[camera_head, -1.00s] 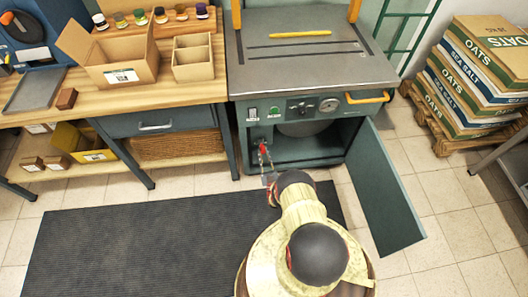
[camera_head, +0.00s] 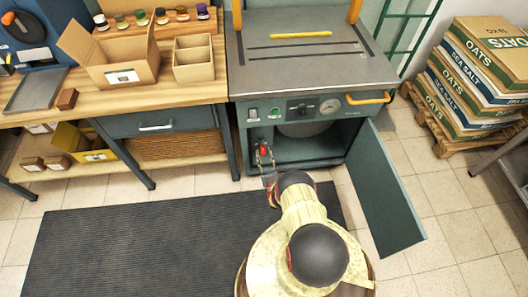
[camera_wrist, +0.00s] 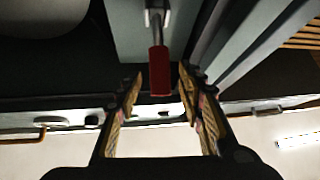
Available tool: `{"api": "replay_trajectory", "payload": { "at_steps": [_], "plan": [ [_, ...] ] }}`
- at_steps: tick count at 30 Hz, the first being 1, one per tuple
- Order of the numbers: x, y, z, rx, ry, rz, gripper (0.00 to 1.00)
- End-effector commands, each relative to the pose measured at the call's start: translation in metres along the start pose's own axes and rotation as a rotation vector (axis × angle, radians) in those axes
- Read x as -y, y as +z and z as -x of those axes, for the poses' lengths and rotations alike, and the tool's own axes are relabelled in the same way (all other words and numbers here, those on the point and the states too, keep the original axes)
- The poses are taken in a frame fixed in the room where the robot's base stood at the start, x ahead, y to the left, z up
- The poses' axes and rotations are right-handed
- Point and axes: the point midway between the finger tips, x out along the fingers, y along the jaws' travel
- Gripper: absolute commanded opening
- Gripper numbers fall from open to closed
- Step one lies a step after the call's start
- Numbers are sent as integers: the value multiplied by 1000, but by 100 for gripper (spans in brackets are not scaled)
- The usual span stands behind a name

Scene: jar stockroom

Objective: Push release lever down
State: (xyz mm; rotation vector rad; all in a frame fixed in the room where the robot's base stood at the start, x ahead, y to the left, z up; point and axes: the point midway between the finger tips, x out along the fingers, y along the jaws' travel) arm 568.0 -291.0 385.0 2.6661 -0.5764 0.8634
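The release lever has a red grip (camera_head: 264,149) and sits inside the open lower compartment of the green machine (camera_head: 300,125), at its left side. In the wrist view the red grip (camera_wrist: 159,70) hangs from a grey metal stem, between my two fingertips, with a visible gap on each side. My gripper (camera_head: 265,157) is open around the lever's end in the head view. It also shows open in the wrist view (camera_wrist: 160,76), with nothing clamped. My forearm reaches in from the lower middle.
The compartment door (camera_head: 385,190) stands open on the right of my arm. A wooden workbench (camera_head: 190,93) with boxes and jars is on the left. Stacked oats and sea salt cartons (camera_head: 475,75) stand on a pallet at right. A dark mat (camera_head: 130,245) covers the floor.

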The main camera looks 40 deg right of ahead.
Motion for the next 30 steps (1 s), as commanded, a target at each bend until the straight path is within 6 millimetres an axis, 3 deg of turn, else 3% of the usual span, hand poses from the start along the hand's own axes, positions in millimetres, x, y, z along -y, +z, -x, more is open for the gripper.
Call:
{"api": "replay_trajectory", "payload": {
  "at_steps": [8, 30],
  "plan": [
    [-2, -11, -10, -1, 0, 0, 38],
    [-12, -65, -51, -1, 0, 0, 38]
  ]
}}
